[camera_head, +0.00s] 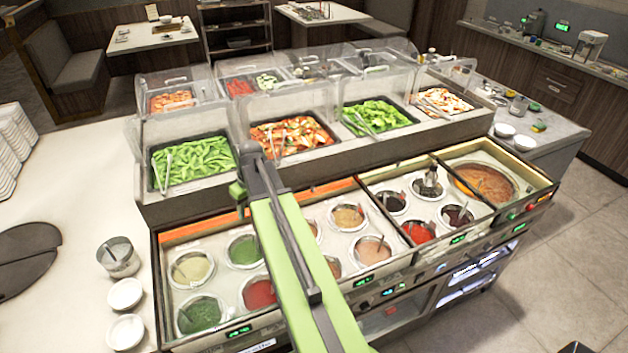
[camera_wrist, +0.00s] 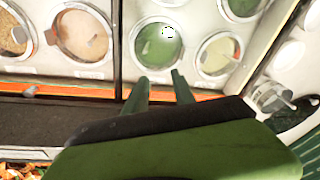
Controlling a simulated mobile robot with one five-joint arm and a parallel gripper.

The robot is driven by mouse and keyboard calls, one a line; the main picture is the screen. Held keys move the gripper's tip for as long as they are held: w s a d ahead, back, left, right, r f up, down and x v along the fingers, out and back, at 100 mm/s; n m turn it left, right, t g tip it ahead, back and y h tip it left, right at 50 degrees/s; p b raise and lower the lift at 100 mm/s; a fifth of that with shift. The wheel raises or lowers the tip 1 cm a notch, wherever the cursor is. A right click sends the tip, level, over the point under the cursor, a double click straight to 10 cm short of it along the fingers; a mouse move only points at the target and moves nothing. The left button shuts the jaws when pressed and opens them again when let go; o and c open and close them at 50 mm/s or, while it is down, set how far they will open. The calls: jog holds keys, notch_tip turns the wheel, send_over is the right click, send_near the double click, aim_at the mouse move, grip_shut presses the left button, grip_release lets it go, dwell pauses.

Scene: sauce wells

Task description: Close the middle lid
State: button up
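The sauce counter (camera_head: 190,236) has several round wells in framed sections. No lid is seen covering the wells, and I cannot tell which part is the middle lid. Clear hinged-looking covers (camera_head: 185,122) stand over the food trays behind the wells. In the wrist view, my gripper (camera_wrist: 159,80) is open and empty, with its two green fingers apart. It is above the counter, near a green-sauce well (camera_wrist: 158,46). A dark divider (camera_wrist: 118,50) separates this well from tan and pink sauce wells (camera_wrist: 83,36).
Trays of greens (camera_head: 195,162), a red-orange dish (camera_head: 290,137) and more greens (camera_head: 375,117), with tongs, sit behind the wells. White bowls (camera_head: 125,293) and a metal pot (camera_head: 117,257) stand on the left counter. A soup well (camera_head: 486,183) is at the right. Floor is free at right.

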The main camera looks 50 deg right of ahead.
jog(key=s+d+r+t+p, duration=0.1)
jog(key=d+r, duration=0.1)
jog(key=d, duration=0.8)
jog(key=d+r+t+p, duration=0.1)
jog(key=d+r, duration=0.1)
jog(key=d, duration=0.8)
jog(key=h, duration=0.1)
send_near(313, 187)
jog(key=shift+t, duration=0.3)
jog(key=b+x, duration=0.3)
jog(key=b, duration=0.2)
jog(key=b+x, duration=0.3)
jog(key=b, duration=0.2)
jog(key=b+x, duration=0.3)
jog(key=b, duration=0.2)
jog(key=shift+s+f, duration=0.2)
jog(key=shift+f, duration=0.1)
jog(key=shift+r, duration=0.15)
grip_shut()
